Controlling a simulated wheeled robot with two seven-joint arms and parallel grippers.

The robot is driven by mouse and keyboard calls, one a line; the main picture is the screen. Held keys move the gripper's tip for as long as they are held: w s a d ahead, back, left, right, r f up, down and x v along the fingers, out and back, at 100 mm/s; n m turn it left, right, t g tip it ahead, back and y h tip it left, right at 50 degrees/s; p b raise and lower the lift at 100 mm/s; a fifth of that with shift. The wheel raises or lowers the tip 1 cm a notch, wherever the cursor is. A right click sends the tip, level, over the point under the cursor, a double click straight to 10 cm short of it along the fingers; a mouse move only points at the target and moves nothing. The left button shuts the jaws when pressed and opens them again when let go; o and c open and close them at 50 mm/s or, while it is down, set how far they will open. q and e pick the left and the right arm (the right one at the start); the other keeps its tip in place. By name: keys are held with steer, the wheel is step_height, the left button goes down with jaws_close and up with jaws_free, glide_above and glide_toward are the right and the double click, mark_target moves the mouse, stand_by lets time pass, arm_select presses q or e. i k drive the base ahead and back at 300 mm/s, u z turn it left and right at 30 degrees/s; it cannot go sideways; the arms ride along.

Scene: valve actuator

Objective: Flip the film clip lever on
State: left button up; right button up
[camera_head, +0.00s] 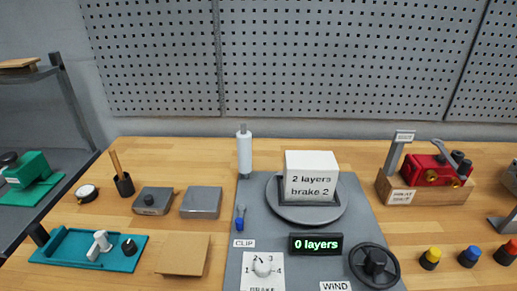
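The film clip lever (240,221) is a small lever with a blue part at its lower end and a thin grey stem above. It stands at the left edge of the grey wrapping machine plate (262,228), just above the white CLIP label (244,243). It is too small to tell its exact tilt. To its right is the round turntable (306,214) with a white box (311,175) marked "2 layers brake 2". A white film roll (244,154) stands upright behind the lever. Neither of my grippers is in view.
A display (316,244) reads "0 layers". A brake dial (263,266) and a black WIND handwheel (375,264) sit at the front. Grey blocks (201,202) and a teal fixture (88,250) lie left; a red device (432,170) and coloured buttons (469,256) lie right.

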mark_target(241, 208)
steer(key=z, duration=1.55)
steer(key=k, duration=0.85)
steer(key=u, duration=1)
steer(key=i, duration=0.5)
